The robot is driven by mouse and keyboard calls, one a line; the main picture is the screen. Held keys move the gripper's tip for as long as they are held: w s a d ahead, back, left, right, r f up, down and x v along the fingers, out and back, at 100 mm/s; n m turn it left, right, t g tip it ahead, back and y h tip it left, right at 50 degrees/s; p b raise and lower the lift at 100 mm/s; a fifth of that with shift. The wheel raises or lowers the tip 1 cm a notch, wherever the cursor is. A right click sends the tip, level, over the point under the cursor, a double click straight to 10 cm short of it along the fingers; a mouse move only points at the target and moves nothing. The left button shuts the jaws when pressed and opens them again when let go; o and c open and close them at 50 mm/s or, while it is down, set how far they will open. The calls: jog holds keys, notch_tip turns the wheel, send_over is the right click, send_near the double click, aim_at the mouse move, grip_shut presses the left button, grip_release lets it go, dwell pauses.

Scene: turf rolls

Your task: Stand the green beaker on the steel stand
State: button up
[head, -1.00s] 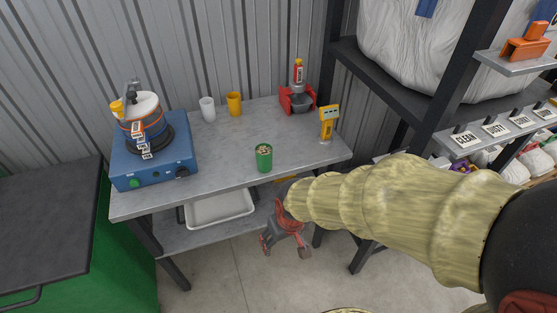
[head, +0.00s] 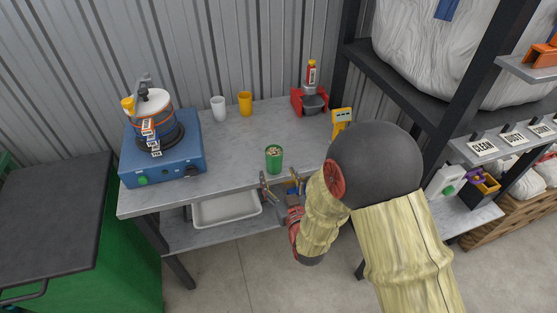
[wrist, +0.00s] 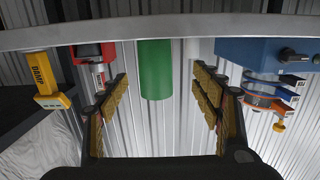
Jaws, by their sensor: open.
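The green beaker (head: 274,159) stands upright near the front edge of the grey worktop (head: 226,163), with light brown bits showing in its mouth. In the wrist view, which looks upside down, the beaker (wrist: 156,70) shows between and beyond the two fingers. My gripper (head: 281,187) is open and empty, just in front of the worktop's front edge and close to the beaker, not around it. In the wrist view the fingers (wrist: 160,105) are spread wide. I cannot pick out the steel stand for certain.
A blue burner unit (head: 160,157) with a pot is at left. A white cup (head: 218,109) and a yellow cup (head: 245,104) stand at the back. A red device (head: 310,99) and a yellow meter (head: 341,122) are at right. A white tray (head: 226,210) is below.

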aim_at(277, 164)
jog(key=shift+w+r, duration=0.15)
jog(key=shift+r, duration=0.3)
jog(key=shift+w+a+r, duration=0.1)
jog(key=shift+w, duration=0.2)
jog(key=shift+b+x, duration=0.4)
jog(key=shift+x, duration=0.5)
jog(key=x, duration=0.1)
jog(key=b+x, duration=0.1)
jog(key=x, duration=0.2)
jog(key=shift+w+d+b, duration=0.15)
jog(key=shift+d+b, duration=0.2)
jog(key=shift+w+a, duration=0.15)
jog(key=shift+w, duration=0.35)
jog(key=shift+c, duration=0.9)
jog(key=c, duration=1.3)
